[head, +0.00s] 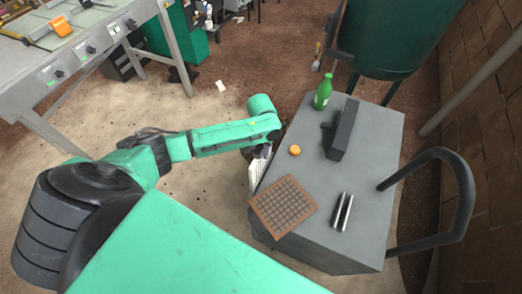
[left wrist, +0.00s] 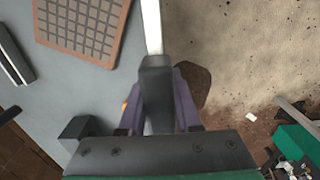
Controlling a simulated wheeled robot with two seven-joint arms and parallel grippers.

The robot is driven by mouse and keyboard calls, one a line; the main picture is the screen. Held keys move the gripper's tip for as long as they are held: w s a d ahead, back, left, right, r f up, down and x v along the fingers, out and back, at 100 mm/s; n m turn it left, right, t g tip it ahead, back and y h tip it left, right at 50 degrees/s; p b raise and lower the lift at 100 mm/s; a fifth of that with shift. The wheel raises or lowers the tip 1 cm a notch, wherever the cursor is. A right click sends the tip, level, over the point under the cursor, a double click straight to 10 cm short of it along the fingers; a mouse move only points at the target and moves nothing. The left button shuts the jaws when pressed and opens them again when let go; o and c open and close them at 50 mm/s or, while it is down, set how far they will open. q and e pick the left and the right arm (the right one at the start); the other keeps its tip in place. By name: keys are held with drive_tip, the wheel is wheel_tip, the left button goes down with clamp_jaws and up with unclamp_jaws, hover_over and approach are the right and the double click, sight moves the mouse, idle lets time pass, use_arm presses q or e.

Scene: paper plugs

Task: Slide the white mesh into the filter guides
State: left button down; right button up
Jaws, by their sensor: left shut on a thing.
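My left gripper (head: 263,152) is at the left edge of the grey cart. It is shut on the white mesh (head: 256,173), which hangs as an upright panel beside that edge. In the left wrist view my left gripper (left wrist: 158,88) has purple fingers on either side of a dark grey piece. The white mesh (left wrist: 152,25) shows there edge-on as a thin strip. A pair of parallel metal strips (head: 342,211), apparently the filter guides, is on the cart's near right part; they show partly in the left wrist view (left wrist: 15,55). My right gripper is out of view.
The grey cart top (head: 375,130) carries a brown grid panel (head: 284,207), an orange round item (head: 295,150), a green bottle (head: 323,91) and a dark block (head: 343,130). A dark handle (head: 462,190) rises at the right. A green tank (head: 395,35) stands behind.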

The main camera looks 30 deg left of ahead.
sight(261, 167)
use_arm(q)
drive_tip(key=shift+f+b, duration=1.2)
drive_tip(key=shift+f, duration=1.1)
drive_tip(key=shift+f+b, duration=2.3)
drive_tip(key=shift+f, duration=1.4)
drive_tip(key=shift+r, duration=0.15)
drive_tip(key=shift+r+p, duration=0.15)
drive_tip(key=shift+p, duration=0.4)
drive_tip(key=shift+p, duration=0.35)
